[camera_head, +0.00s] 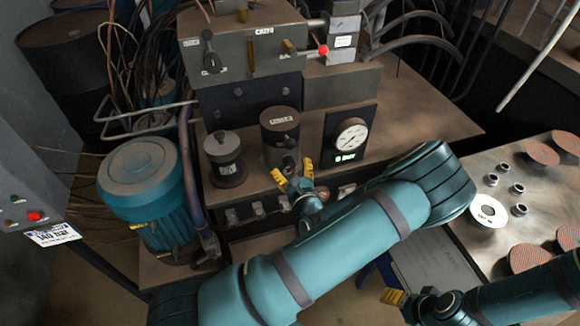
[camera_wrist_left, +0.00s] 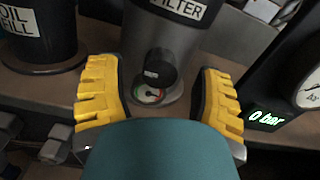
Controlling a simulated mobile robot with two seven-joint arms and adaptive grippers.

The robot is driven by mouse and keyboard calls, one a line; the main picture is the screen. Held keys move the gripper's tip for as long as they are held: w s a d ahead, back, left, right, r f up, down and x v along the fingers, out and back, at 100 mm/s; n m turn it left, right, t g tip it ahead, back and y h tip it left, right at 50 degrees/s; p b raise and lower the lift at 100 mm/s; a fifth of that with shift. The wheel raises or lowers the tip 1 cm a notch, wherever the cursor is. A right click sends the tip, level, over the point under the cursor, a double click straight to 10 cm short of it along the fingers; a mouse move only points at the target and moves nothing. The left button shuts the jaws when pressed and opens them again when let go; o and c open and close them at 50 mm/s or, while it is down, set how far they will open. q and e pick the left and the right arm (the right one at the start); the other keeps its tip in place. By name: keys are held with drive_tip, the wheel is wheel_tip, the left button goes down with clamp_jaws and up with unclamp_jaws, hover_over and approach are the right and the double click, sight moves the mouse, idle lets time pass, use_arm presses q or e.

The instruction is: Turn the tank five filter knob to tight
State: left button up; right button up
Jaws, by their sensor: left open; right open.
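The filter (camera_head: 280,135) is a dark grey cylinder with a label near its top, on the bench's machine. In the left wrist view the filter (camera_wrist_left: 180,40) fills the upper middle. Its black knob (camera_wrist_left: 161,69) sticks out toward me, above a small round dial (camera_wrist_left: 149,94) with green and red marks. My left gripper (camera_wrist_left: 160,95) is open, its yellow fingers apart on either side of the knob and not touching it. In the head view my left gripper (camera_head: 292,177) is just in front of the filter. My right gripper (camera_head: 393,297) is low at right, away from the filter.
An oil fill canister (camera_head: 225,158) stands left of the filter, a gauge panel (camera_head: 350,138) reading 0 bar right of it. A teal motor (camera_head: 148,190) stands further left. A control box with a red-knobbed lever (camera_head: 323,50) is behind. Discs and rings lie on the right table (camera_head: 465,185).

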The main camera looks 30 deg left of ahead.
use_arm(q)
drive_tip(key=shift+w+a, duration=0.45)
drive_tip(key=shift+a, duration=0.1)
clamp_jaws()
